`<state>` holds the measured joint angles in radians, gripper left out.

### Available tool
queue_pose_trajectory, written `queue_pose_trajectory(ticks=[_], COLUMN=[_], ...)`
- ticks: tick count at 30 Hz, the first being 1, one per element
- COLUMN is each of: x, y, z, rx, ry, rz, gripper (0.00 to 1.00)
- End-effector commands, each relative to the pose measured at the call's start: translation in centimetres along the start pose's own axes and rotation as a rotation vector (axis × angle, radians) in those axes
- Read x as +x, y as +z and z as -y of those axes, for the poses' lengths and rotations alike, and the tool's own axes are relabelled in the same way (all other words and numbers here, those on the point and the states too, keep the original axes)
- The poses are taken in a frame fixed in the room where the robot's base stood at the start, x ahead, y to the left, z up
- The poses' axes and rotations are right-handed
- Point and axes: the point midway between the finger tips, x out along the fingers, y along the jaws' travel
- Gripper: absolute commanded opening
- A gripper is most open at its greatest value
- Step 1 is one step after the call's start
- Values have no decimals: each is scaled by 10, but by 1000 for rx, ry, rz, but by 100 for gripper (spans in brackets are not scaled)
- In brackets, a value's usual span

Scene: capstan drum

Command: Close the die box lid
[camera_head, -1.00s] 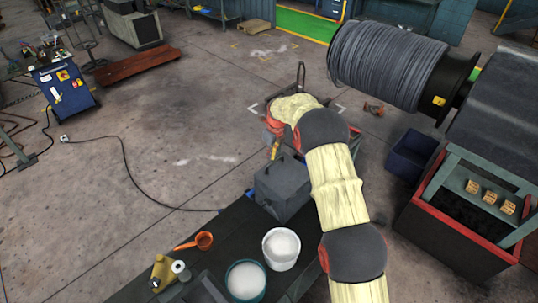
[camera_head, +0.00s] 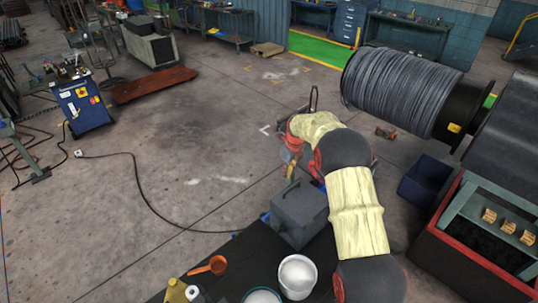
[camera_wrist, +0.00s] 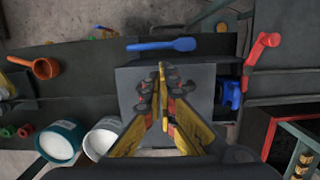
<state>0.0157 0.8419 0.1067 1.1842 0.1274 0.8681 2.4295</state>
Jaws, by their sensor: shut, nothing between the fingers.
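The die box appears to be the dark grey box (camera_head: 299,215) at the far end of the dark bench in the head view. Its top looks flat and covered there, but I cannot tell whether the lid is fully seated. In the wrist view a flat grey panel (camera_wrist: 130,82), apparently the box top, lies under my gripper. My gripper (camera_wrist: 162,70) is shut and empty, its yellow fingers together over the panel. I cannot tell whether the tips touch it. In the head view the fingers are not clearly visible beyond my arm.
A cable drum (camera_head: 400,90) stands at right. Open floor lies left.

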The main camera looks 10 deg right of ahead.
Motion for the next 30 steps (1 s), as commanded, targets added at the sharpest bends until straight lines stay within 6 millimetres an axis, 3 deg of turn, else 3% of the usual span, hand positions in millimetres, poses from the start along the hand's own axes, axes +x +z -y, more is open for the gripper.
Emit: queue_pose_trajectory(ticks=[9, 16, 26, 30], x=[-17, -31, -38, -38], y=[52, 81, 92, 92], z=[-1, -2, -2, -2], rx=[-1, -2, -7, -113], ry=[-1, -1, 0, -2], rz=[2, 2, 0, 2], gripper=[0, 0, 0, 0])
